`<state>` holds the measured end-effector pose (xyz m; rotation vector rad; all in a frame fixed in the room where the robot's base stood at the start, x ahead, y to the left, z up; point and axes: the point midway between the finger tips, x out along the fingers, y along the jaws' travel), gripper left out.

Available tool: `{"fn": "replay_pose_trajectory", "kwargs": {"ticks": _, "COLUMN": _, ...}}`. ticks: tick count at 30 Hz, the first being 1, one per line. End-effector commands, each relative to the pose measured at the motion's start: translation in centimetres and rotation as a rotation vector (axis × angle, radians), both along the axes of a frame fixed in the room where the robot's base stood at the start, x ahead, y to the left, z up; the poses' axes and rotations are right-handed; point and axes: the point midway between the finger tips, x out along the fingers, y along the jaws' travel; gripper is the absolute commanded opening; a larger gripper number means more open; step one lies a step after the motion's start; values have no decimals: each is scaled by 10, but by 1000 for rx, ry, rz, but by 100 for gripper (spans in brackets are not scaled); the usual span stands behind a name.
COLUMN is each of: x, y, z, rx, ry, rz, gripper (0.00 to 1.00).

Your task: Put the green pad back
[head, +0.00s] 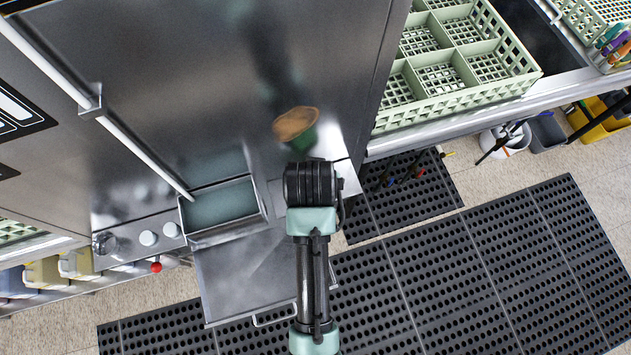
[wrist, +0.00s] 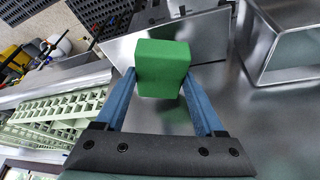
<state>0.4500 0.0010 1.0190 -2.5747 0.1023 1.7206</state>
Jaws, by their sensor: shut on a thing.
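The green pad (wrist: 165,62) is a plain block in the wrist view. My gripper (wrist: 160,78) is shut on it, with one blue finger against each side. The pad is held clear in front of the gripper, over or near metal sheet surfaces. In the head view the fingers are hidden behind my wrist. A blurred green and brown patch (head: 297,126) shows on the shiny steel just beyond my wrist; it looks like a reflection of the pad, but I cannot be sure.
A shallow steel bin (head: 222,207) is left of my wrist, with a flat steel panel (head: 250,270) below it. Steel machine walls with a white bar (head: 140,145) are upper left. A pale green dish rack (head: 455,65) stands upper right. Black perforated mats (head: 470,270) cover the floor.

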Motion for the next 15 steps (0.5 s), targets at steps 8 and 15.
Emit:
{"fn": "replay_pose_trajectory", "kwargs": {"ticks": 8, "x": -1, "y": 0, "z": -36, "rx": 0, "ry": 3, "rz": 0, "gripper": 26}}
{"fn": "replay_pose_trajectory", "kwargs": {"ticks": 15, "x": 3, "y": 1, "z": -42, "rx": 1, "ry": -1, "rz": 0, "gripper": 26}}
